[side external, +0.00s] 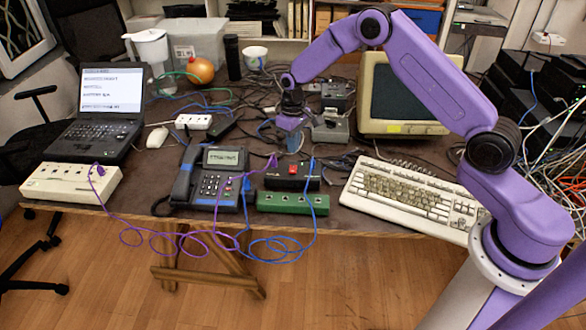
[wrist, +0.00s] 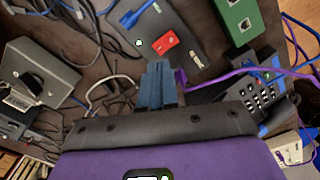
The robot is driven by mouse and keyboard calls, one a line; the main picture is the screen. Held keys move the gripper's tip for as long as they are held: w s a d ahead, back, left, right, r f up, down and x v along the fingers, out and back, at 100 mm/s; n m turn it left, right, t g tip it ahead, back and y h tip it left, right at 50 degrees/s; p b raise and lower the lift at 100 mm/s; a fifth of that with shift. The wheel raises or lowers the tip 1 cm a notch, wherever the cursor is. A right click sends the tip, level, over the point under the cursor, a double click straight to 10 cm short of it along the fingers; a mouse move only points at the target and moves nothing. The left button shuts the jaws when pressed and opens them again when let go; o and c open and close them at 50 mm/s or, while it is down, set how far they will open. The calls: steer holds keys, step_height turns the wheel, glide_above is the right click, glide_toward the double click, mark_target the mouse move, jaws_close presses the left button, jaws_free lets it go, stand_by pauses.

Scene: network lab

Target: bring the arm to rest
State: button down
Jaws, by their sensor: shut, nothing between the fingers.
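My gripper (side external: 292,143) hangs below my purple arm over the middle of the table, behind the black box with a red switch. In the wrist view my gripper (wrist: 158,72) has its blue-grey fingers together with nothing between them. The black box (side external: 283,181) also shows ahead of the fingers in the wrist view (wrist: 185,22). I cannot tell how high the fingertips are above the table.
A green port box (side external: 292,203), desk phone (side external: 212,180) and white port box (side external: 70,184) line the front. Purple and blue cables loop over the edge. A keyboard (side external: 410,193) and monitor (side external: 405,98) stand right, a laptop (side external: 100,110) left. Grey boxes and cables crowd the gripper.

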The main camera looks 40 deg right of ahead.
steer(key=shift+r, duration=0.5)
steer(key=s+a+r+n, duration=0.2)
steer(key=s+a+r, duration=0.3)
steer(key=s+r, duration=0.3)
steer(key=s+a+r+n, duration=0.3)
steer(key=s+a+r, duration=0.2)
steer(key=s, duration=0.6)
steer(key=s+d+r+n, duration=0.2)
steer(key=s+d, duration=0.1)
steer(key=s, duration=0.8)
steer(key=s+d+r+n, duration=0.2)
steer(key=s+d, duration=0.2)
steer(key=s, duration=0.7)
steer(key=shift+s+d+r+n, duration=0.2)
steer(key=shift+s+n, duration=0.1)
steer(key=shift+s, duration=0.1)
